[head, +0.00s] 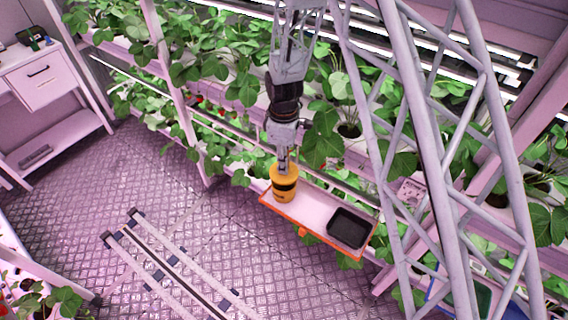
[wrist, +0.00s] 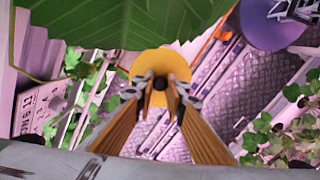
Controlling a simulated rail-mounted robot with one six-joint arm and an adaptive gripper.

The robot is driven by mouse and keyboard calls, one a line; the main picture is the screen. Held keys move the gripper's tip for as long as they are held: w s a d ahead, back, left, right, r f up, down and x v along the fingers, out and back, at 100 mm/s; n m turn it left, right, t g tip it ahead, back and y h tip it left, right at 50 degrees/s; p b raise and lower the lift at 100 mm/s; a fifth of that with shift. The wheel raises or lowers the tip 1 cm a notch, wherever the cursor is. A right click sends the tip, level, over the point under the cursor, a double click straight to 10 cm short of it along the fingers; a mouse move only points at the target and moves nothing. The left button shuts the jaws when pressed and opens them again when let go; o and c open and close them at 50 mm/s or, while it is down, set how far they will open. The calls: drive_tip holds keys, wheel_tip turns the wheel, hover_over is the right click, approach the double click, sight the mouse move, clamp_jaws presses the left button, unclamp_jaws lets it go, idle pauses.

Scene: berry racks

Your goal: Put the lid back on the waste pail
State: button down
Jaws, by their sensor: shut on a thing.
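The waste pail (head: 285,195) is yellow with a dark band and stands upright at the left end of a tray. Its lid (head: 279,168) is a yellow disc at the pail's mouth; I cannot tell whether it is fully seated. My gripper (head: 283,166) points down over the pail. In the wrist view, my gripper (wrist: 161,84) is shut on the small dark knob at the middle of the lid (wrist: 149,104). The lid hides the pail in that view.
The tray (head: 313,212) has an orange rim and carries a black bin (head: 348,228) at its right end. Racks of leafy plants (head: 225,55) stand close behind, and a big leaf (wrist: 90,25) hangs near my gripper. The floor (head: 150,190) at front left has rails.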

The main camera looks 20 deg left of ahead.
drive_tip(key=shift+f+b, duration=1.1)
drive_tip(key=shift+f, duration=1.4)
drive_tip(key=shift+f+b, duration=0.25)
drive_tip(key=shift+b, duration=0.7)
idle(2.0)
idle(0.4)
drive_tip(key=c, duration=2.5)
unclamp_jaws()
drive_tip(key=shift+c, duration=0.2)
drive_tip(key=shift+o, duration=0.7)
drive_tip(key=o, duration=0.3)
drive_tip(key=shift+r, duration=0.15)
